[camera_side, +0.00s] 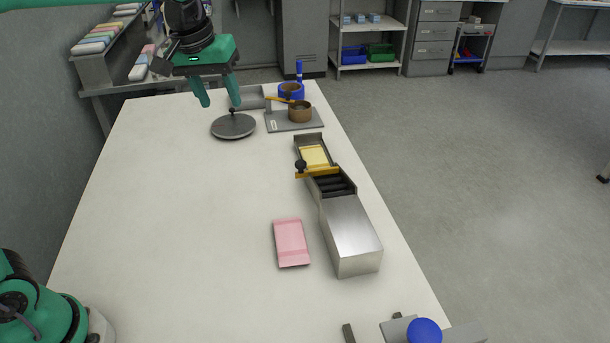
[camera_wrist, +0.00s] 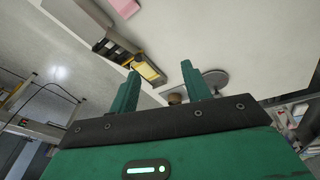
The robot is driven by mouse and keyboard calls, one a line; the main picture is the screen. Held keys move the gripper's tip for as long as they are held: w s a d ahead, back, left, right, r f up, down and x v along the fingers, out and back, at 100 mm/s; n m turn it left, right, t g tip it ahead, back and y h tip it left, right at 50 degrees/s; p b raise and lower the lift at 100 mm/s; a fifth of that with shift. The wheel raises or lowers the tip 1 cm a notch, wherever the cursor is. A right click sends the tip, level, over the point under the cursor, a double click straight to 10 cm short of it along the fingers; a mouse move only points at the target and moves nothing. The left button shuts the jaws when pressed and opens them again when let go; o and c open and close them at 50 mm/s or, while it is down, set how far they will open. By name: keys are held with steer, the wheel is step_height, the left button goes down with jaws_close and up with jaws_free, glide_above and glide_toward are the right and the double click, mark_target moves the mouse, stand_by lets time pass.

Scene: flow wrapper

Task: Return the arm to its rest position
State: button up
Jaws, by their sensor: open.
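My gripper (camera_side: 221,98) is open and empty, with its two green fingers spread and pointing down. In the side view it hangs above the far part of the white table (camera_side: 190,190), above and beside a dark round lid with a knob (camera_side: 233,126). Nothing is between the fingers. In the wrist view the fingers (camera_wrist: 163,90) stand apart, and the round disc (camera_wrist: 216,80) shows beyond the right finger. My arm reaches up out of the top of the side view.
The flow wrapper (camera_side: 345,222), with a yellow piece (camera_side: 315,157) in its infeed, stands along the table's right side. A pink packet (camera_side: 291,242) lies beside it. A brown pot (camera_side: 299,112) on a grey plate and a blue ring (camera_side: 291,90) stand at the far right. The left tabletop is clear.

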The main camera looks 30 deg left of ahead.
steer(key=s+a+f+m+t, duration=0.1)
steer(key=s+a+f+m, duration=0.1)
steer(key=s, duration=0.8)
steer(key=s+a+f+m+t, duration=0.1)
steer(key=s+f+m, duration=0.1)
steer(key=s, duration=0.9)
steer(key=shift+a+f+t, duration=0.35)
steer(key=shift+f+t, duration=0.05)
steer(key=shift+f, duration=0.35)
